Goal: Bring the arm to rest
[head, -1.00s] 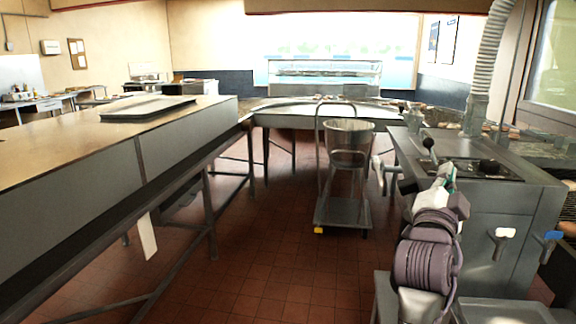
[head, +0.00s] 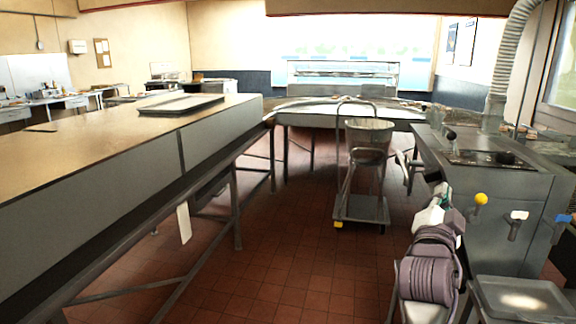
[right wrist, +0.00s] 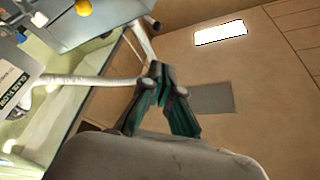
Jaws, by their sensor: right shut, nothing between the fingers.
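My right arm rises from the lower right of the head view, and its gripper (head: 441,190) is small and partly hidden behind the wrist, in front of the grey cabinet. In the right wrist view the gripper (right wrist: 160,70) shows clearly. Its two dark fingers with green inner sides meet at the tips, with nothing between them. My left arm and gripper are not in view.
The grey cabinet (head: 505,195) with coloured knobs stands close beside the right arm. A trolley (head: 360,209) carrying a bucket (head: 368,140) stands ahead. A long counter (head: 90,150) fills the left. Open red tiled floor (head: 280,270) lies between.

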